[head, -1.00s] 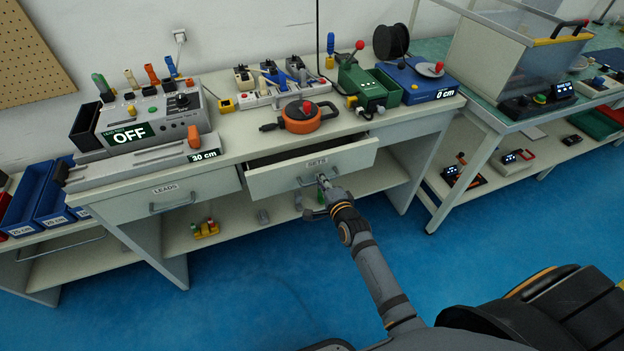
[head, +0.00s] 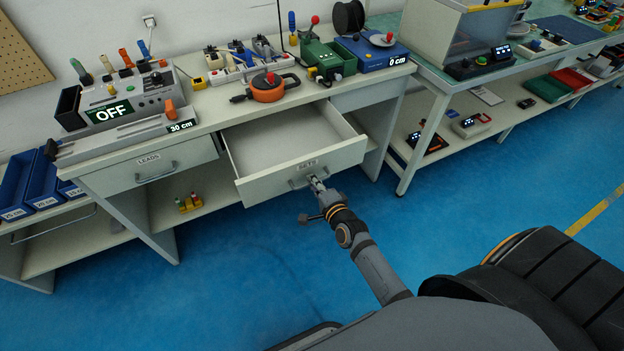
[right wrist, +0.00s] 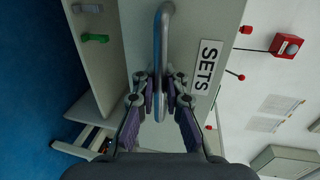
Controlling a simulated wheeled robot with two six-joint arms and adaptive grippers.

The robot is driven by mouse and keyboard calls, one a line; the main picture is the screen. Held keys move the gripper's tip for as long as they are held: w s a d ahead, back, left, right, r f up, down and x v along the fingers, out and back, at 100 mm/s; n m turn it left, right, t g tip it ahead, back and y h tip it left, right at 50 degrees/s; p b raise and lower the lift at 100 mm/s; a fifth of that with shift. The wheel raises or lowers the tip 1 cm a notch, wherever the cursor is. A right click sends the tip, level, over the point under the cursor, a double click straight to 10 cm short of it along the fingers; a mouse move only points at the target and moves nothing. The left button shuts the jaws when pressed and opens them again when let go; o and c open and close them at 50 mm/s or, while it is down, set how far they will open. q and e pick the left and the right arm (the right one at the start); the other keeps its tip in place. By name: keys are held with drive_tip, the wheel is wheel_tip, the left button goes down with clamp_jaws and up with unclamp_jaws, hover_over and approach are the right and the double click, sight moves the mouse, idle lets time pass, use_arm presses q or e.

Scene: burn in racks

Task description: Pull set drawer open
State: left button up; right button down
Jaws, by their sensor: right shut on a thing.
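The sets drawer (head: 338,165) is pulled well out of the bench, and the part of its inside that shows looks empty. Its front carries a "SETS" label (right wrist: 206,68) and a metal bar handle (right wrist: 162,50). My right gripper (head: 317,184) is at the front of the drawer, shut on the handle. In the right wrist view the fingers (right wrist: 163,100) close on the handle from both sides. My left gripper is not in view.
The leads drawer (head: 140,168) beside it is shut. An orange round device (head: 267,88) and a unit reading "OFF" (head: 135,100) stand on the bench top. A second bench (head: 430,75) stands to the right. Blue floor (head: 240,290) is clear in front.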

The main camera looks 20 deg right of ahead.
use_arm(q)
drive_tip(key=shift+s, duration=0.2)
use_arm(e)
drive_tip(key=c, duration=1.7)
unclamp_jaws()
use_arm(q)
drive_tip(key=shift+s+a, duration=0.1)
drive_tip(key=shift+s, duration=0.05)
use_arm(e)
drive_tip(key=v, duration=1.2)
drive_tip(key=shift+a+f, duration=0.1)
